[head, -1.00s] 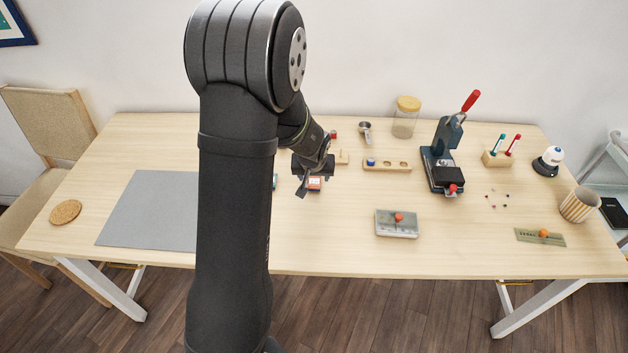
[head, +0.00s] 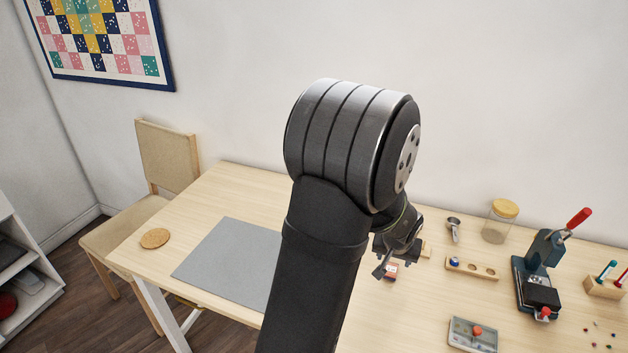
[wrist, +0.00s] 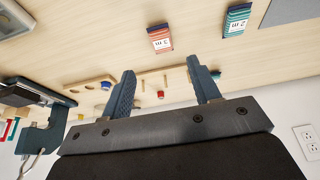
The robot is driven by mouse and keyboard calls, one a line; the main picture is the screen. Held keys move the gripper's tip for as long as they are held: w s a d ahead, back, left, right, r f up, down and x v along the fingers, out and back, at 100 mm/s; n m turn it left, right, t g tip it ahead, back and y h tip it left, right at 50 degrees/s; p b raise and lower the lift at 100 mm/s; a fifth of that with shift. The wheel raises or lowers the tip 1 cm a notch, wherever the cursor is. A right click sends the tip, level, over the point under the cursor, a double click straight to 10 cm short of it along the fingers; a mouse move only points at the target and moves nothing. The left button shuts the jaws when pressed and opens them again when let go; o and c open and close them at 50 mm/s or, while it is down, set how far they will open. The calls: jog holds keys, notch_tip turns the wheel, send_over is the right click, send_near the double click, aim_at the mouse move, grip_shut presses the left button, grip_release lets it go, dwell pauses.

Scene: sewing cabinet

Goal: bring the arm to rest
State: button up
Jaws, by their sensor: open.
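My gripper (head: 388,264) is above the table (head: 205,205), left of the wooden block with round wells (head: 472,269). In the wrist view my gripper (wrist: 166,90) shows two blue-grey fingers spread apart with nothing between them. An orange-red labelled box (wrist: 160,38) and a teal labelled box (wrist: 236,20) lie on the table beyond the fingertips. In the head view the orange-red box (head: 391,271) is partly behind my gripper. My arm covers the middle of the table in the head view.
A lever press (head: 540,280) with a red handle stands at the right, beside a glass jar (head: 496,226) and metal scoop (head: 453,229). A clear-lidded box (head: 473,334) lies nearer the front. The grey mat (head: 228,262) and cork coaster (head: 155,238) are at the left.

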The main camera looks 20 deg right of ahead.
aim_at(391, 272)
jog(key=x, duration=1.1)
jog(key=shift+f, duration=0.1)
jog(key=shift+d, duration=0.1)
jog(key=shift+r, duration=1.55)
jog(key=shift+f, duration=0.15)
